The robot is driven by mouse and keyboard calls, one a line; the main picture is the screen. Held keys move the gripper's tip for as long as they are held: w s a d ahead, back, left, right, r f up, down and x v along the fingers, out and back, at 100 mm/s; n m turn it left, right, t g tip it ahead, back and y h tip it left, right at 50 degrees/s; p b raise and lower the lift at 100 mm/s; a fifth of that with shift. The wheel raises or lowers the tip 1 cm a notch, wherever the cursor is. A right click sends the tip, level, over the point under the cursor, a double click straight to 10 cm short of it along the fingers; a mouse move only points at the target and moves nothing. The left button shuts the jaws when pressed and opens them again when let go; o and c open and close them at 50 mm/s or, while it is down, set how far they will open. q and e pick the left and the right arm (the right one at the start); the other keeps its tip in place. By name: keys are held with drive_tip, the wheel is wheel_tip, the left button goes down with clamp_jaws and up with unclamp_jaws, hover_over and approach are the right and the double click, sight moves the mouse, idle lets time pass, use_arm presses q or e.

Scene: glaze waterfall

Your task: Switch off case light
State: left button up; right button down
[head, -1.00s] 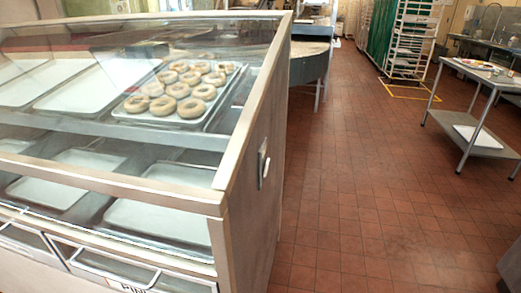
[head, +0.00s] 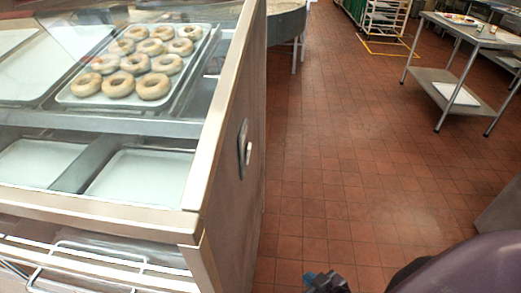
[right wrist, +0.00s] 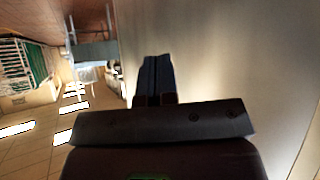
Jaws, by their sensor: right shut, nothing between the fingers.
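The display case (head: 225,160) stands at the left of the head view, with a glass top and a wooden side panel. A light switch (head: 244,148) with a pale lever on a dark plate is on that side panel. My right gripper (head: 322,280) is at the bottom of the head view, low and to the right of the switch, apart from it. In the right wrist view its fingers (right wrist: 157,75) are together and empty, with a pale blurred surface beside them. The switch cannot be made out in that view. My left gripper is not in view.
A tray (head: 185,95) of ring doughnuts lies inside the case, with empty trays around it. The tiled floor (head: 340,150) right of the case is open. A metal table (head: 455,75) stands at the upper right, with a rack (head: 385,18) at the back.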

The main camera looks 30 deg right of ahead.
use_arm(q)
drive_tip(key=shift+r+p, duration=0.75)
drive_tip(key=shift+p, duration=0.35)
use_arm(e)
drive_tip(key=w+d+r+n+y, duration=0.3)
drive_tip(key=w+r+n+y, duration=0.2)
drive_tip(key=r+n, duration=0.3)
drive_tip(key=w+d+r+n+y, duration=0.3)
drive_tip(key=w+r+n+y, duration=0.1)
drive_tip(key=r+n, duration=0.4)
drive_tip(key=w+d+r+n+t+y, duration=0.1)
drive_tip(key=w+d+r+n+y, duration=0.3)
drive_tip(key=r+n, duration=0.4)
drive_tip(key=w+n+y, duration=0.1)
drive_tip(key=n+y, duration=0.1)
drive_tip(key=n, duration=0.1)
drive_tip(key=shift+w+y, duration=0.3)
drive_tip(key=shift+y, duration=0.1)
drive_tip(key=p, duration=0.2)
approach(248, 153)
drive_tip(key=w+d+x, duration=0.1)
drive_tip(key=x, duration=0.6)
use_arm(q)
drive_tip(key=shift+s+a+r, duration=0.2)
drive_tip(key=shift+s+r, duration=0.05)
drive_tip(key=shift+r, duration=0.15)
use_arm(e)
drive_tip(key=shift+w+a, duration=0.1)
drive_tip(key=shift+a, duration=0.05)
